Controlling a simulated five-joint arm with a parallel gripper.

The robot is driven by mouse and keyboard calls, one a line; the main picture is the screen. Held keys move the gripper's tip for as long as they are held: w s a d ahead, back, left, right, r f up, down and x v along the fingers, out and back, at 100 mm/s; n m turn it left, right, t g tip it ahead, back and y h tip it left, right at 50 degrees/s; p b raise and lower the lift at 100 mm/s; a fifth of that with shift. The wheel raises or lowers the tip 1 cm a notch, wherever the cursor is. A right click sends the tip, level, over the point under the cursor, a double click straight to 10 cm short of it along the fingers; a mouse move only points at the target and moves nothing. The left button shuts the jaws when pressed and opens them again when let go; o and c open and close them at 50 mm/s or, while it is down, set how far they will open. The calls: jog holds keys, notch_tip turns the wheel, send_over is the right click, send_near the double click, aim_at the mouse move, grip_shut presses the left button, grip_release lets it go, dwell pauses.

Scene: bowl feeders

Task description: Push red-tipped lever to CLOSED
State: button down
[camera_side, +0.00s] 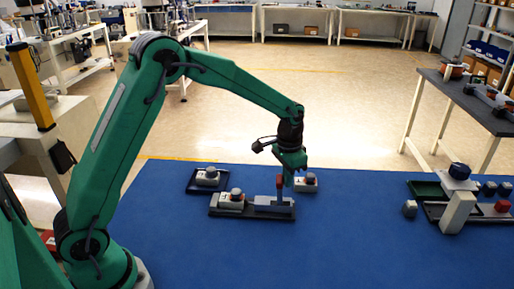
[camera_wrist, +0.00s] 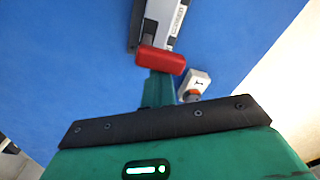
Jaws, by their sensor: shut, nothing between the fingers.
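The red-tipped lever (camera_side: 279,183) stands up from the right part of a feeder unit (camera_side: 228,211) with a dark base on the blue table. Its red tip (camera_wrist: 160,60) fills the middle of the wrist view, just ahead of my fingers. My gripper (camera_side: 288,181) is shut and empty, pointing down close beside the lever on its right side. In the wrist view my green fingers (camera_wrist: 158,91) reach up to the red tip; whether they touch it I cannot tell. No CLOSED marking can be read.
A small box with a dark knob (camera_side: 305,182) stands right behind the gripper; it also shows in the wrist view (camera_wrist: 196,81). Another knobbed unit (camera_side: 207,178) sits behind left. A cluster of trays and blocks (camera_side: 457,206) stands at the right. The front table is clear.

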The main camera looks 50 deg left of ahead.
jog(key=shift+s+a+f, duration=0.75)
jog(key=shift+s+f, duration=0.05)
jog(key=shift+f, duration=0.2)
jog(key=shift+w+d+r, duration=0.25)
jog(key=shift+w+d, duration=0.15)
jog(key=shift+d, duration=0.05)
notch_tip(320, 180, up, 8)
dwell(0.9)
jog(key=shift+s+r, duration=0.1)
